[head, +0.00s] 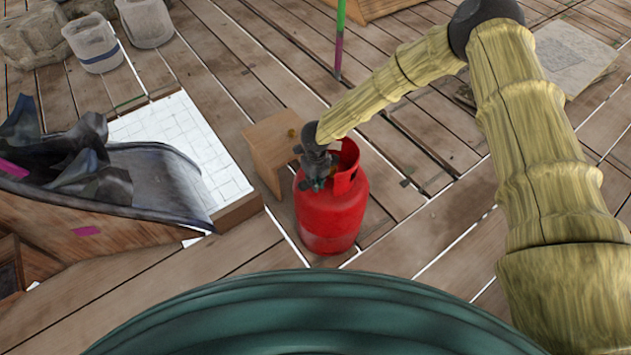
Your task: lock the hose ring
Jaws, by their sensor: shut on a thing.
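A red gas bottle (331,213) stands upright on the wooden deck at the middle of the head view, with a red collar (347,168) around its top. My gripper (317,183) is at the left side of the collar, over the bottle's top. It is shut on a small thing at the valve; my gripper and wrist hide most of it. I cannot make out the hose ring clearly or tell how it is turned. A small brownish part shows inside the collar beside my gripper.
A wooden block (270,150) stands just behind and left of the bottle. A wooden boat-like form (90,225) with dark pieces lies left, by a white tiled panel (180,140). A green and purple pole (339,40) stands behind. Deck right of the bottle is clear.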

